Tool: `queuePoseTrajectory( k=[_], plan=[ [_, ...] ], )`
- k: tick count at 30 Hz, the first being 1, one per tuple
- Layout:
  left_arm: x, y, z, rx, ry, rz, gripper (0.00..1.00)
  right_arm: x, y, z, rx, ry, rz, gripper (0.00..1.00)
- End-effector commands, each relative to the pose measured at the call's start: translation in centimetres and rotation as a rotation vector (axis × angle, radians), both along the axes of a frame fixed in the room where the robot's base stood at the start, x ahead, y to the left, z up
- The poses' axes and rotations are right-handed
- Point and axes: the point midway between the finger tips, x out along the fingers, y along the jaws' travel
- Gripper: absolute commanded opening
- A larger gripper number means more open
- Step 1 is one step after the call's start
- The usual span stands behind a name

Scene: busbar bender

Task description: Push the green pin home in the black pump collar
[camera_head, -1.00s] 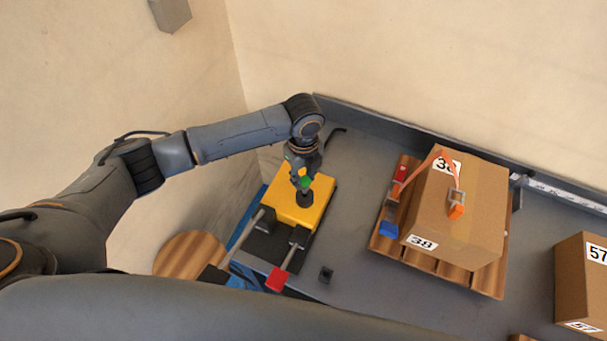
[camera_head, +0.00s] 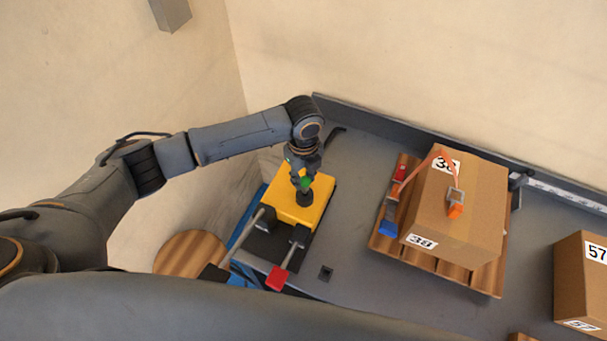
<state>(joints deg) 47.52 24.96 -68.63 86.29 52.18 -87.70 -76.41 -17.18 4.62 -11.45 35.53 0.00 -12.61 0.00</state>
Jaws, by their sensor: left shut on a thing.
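The green pin (camera_head: 306,182) shows as a small green piece at the fingertips of my left gripper (camera_head: 301,178). The gripper points down and is shut on it. The black pump collar (camera_head: 304,198) stands on the yellow block (camera_head: 284,202) of the bender, right below the pin. The pin is at the collar's top; how deep it sits in the collar cannot be told from here. My right gripper is not in view.
The bender's black base has a lever with a red end (camera_head: 277,278) toward the front. A cardboard box (camera_head: 455,215) with an orange strap stands on a wooden pallet (camera_head: 470,277) to the right. Another box (camera_head: 582,280) is at the far right. Grey bench top between is mostly clear.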

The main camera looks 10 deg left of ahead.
Motion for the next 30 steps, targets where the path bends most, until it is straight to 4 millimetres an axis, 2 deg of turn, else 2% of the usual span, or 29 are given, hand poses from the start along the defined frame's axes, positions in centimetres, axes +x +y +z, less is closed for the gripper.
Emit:
queuePoseTrajectory(
  k=[30],
  plan=[
    [0.0,0.0,-2.7,0.001,0.001,-0.001,0.00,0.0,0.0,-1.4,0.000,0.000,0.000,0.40]
  ],
)
